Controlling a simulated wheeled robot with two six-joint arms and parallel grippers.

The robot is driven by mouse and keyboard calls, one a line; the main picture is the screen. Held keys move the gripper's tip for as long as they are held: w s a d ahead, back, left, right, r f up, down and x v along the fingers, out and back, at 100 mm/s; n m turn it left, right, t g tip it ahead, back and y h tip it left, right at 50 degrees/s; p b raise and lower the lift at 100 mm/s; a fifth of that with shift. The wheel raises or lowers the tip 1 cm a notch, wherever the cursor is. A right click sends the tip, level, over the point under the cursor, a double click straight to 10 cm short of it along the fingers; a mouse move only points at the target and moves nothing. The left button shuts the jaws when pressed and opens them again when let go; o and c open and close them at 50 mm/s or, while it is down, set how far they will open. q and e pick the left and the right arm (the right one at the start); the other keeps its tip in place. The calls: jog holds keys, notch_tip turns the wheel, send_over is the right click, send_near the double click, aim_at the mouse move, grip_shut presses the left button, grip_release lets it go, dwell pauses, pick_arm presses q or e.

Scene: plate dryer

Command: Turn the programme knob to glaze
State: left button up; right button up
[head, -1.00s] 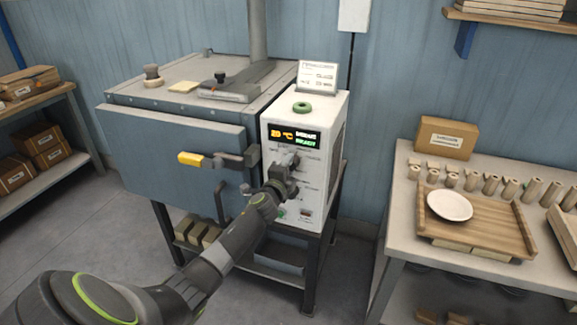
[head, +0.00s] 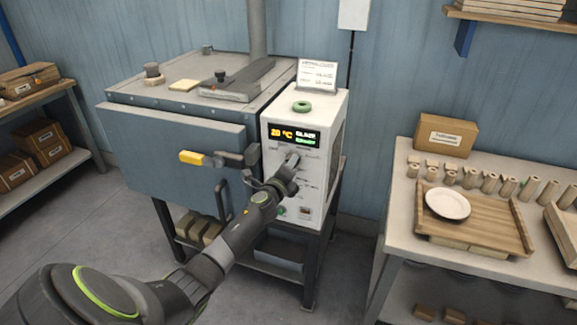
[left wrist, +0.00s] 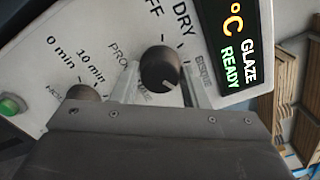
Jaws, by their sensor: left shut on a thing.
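The programme knob (left wrist: 161,69) is a dark round knob on the white control panel (left wrist: 35,60), with "OFF", "DRY" and "BISQUE" printed around it. Its pale pointer mark faces down and right in the left wrist view; the label there is hidden. My left gripper (left wrist: 158,82) is shut on the knob, one finger on each side. In the head view, my left gripper (head: 286,171) is at the panel front, at the knob (head: 293,158). The display (left wrist: 232,45) reads "GLAZE READY" beside "°C". My right gripper is not in view.
A second knob (left wrist: 83,93) with minute marks and a green button (left wrist: 10,105) are on the same panel. The kiln door (head: 165,150) with its yellow-ended handle (head: 205,158) is left of the panel. A table with a plate (head: 447,204) stands at right.

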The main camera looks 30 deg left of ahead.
pick_arm(q)
jog(key=shift+f, duration=0.1)
jog(key=o, duration=1)
jog(key=p+v, duration=0.1)
jog(key=v, duration=1.6)
jog(key=shift+s, duration=0.25)
